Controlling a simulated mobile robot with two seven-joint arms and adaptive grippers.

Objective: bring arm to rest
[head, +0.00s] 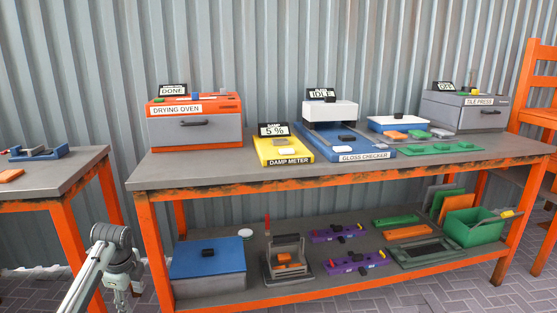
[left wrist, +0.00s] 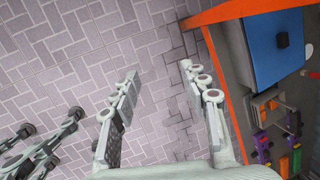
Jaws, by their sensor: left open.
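My left gripper shows in the left wrist view (left wrist: 160,78), where its two grey fingers are spread apart with only paved floor between them. It is open and holds nothing. In the head view, my left arm (head: 98,262) comes up from the lower left, in front of the gap between the two benches.
The orange-framed main bench (head: 225,171) carries a drying oven (head: 215,132), damp meter (head: 282,150), gloss checker (head: 352,147) and tile press (head: 468,117). Its lower shelf holds a blue-lidded box (head: 206,257) and a green bin (head: 470,228). A side bench (head: 55,180) stands left.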

